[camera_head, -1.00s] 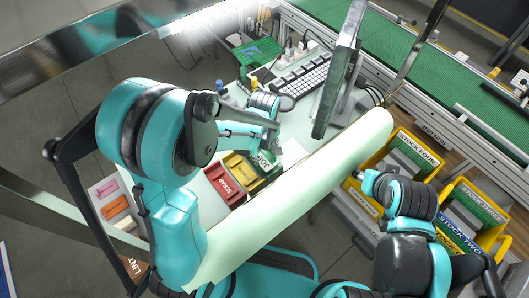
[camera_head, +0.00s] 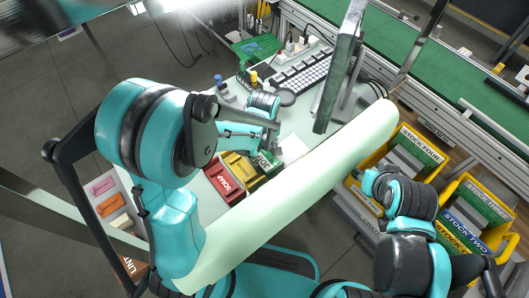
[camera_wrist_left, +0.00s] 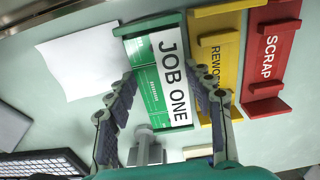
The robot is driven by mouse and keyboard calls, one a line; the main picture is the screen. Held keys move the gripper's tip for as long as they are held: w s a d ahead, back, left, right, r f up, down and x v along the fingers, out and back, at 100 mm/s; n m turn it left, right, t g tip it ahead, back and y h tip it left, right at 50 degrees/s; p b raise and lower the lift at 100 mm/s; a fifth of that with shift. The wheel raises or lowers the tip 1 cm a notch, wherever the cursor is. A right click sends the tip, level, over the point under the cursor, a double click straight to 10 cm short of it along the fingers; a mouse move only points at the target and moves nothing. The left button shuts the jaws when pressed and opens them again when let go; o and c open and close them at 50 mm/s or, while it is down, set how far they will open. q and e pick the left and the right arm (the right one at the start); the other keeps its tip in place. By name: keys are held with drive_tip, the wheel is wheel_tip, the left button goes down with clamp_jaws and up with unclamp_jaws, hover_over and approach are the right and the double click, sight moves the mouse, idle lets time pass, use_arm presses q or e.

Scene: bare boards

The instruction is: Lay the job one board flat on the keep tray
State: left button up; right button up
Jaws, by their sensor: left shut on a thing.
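The job one board (camera_wrist_left: 160,80), green with a white JOB ONE label, lies between the fingers of my left gripper (camera_wrist_left: 163,85). The gripper is shut on it. The green keep tray (camera_wrist_left: 150,22) shows at the board's far and near ends; its own label is hidden. The board looks flat and lined up over this tray, but I cannot tell if it touches the bottom. In the head view the board (camera_head: 267,158) is small and partly covered by my left gripper (camera_head: 272,149). My right gripper (camera_head: 366,177) is at the right, its fingers unclear.
A yellow rework tray (camera_wrist_left: 222,55) and a red scrap tray (camera_wrist_left: 270,57) stand beside the green tray. A white sheet (camera_wrist_left: 82,55) lies on its other side. A keyboard (camera_head: 302,74) and a monitor (camera_head: 338,80) stand farther back. Yellow stock bins (camera_head: 415,148) are at right.

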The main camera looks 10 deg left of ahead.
use_arm(q)
drive_tip(key=shift+f+b, duration=0.3)
drive_tip(key=shift+f, duration=0.05)
drive_tip(key=o, duration=1.5)
drive_tip(key=shift+o, duration=0.2)
wheel_tip(320, 180, up, 12)
wheel_tip(320, 180, up, 12)
idle(0.3)
